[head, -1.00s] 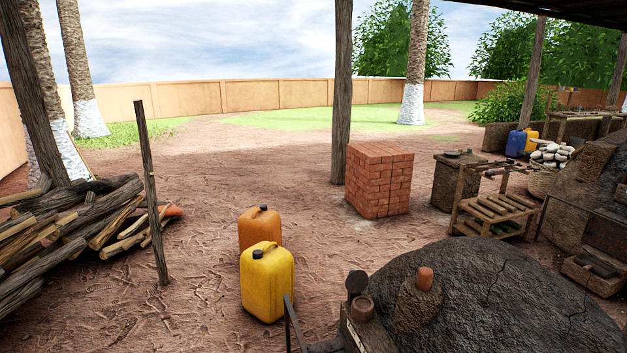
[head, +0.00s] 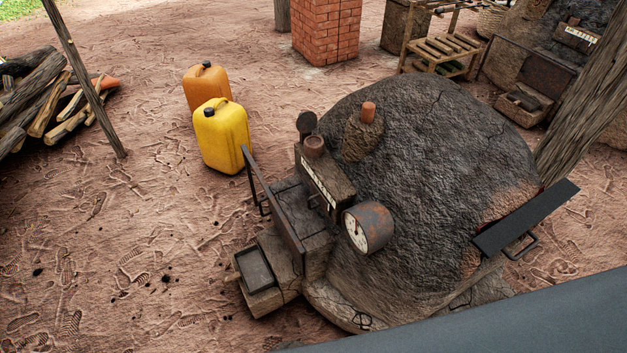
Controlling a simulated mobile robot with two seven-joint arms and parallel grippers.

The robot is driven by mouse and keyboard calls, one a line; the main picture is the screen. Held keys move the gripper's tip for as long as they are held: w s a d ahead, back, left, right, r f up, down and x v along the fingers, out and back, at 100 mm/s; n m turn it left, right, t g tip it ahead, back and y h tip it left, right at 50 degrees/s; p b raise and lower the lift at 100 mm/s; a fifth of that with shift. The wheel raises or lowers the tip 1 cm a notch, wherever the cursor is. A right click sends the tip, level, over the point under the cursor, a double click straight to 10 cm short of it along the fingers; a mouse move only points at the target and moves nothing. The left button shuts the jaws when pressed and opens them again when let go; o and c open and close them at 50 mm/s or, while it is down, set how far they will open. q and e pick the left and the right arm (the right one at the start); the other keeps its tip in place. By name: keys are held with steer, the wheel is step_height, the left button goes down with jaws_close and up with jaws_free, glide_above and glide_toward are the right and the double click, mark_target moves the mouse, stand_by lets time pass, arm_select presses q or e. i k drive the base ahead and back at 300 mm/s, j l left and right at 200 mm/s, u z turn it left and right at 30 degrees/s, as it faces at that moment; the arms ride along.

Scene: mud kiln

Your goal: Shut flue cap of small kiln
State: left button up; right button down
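The small kiln (head: 430,150) is a dark, cracked mud dome in the middle of the head view. On its left shoulder, a short round flue pipe (head: 314,146) stands on a block with a pale scale strip. A dark round cap (head: 306,124) stands upright on edge beside this pipe, and the pipe's top looks uncovered. A reddish clay plug or stub (head: 368,112) sits on a raised mound of the dome. Neither of my grippers is in view.
A round dial gauge (head: 368,228) sticks out at the kiln's front. An open metal door (head: 272,205) and a drawer-like tray (head: 256,268) are left of it. A dark plate (head: 526,218) juts out right. Yellow (head: 221,138) and orange (head: 205,86) jerrycans stand behind-left.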

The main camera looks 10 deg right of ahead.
mark_target(307, 121)
steer(key=u, duration=0.5)
steer(key=j+u, duration=0.1)
steer(key=u, duration=0.85)
steer(key=i+j+u, duration=0.1)
steer(key=u, duration=1.3)
steer(key=i+u, duration=0.1)
steer(key=u, duration=0.85)
steer(key=i+l+u, duration=0.1)
steer(key=u, duration=0.25)
steer(key=l+u, duration=0.45)
steer(key=u, duration=0.25)
steer(key=l+z, duration=0.25)
steer(key=l, duration=0.35)
steer(key=l+z, duration=0.25)
steer(key=l, duration=0.3)
steer(key=i+l+z, duration=0.1)
steer(key=l+z, duration=0.15)
steer(key=l, duration=0.35)
steer(key=l+z, duration=0.35)
steer(key=l, duration=0.55)
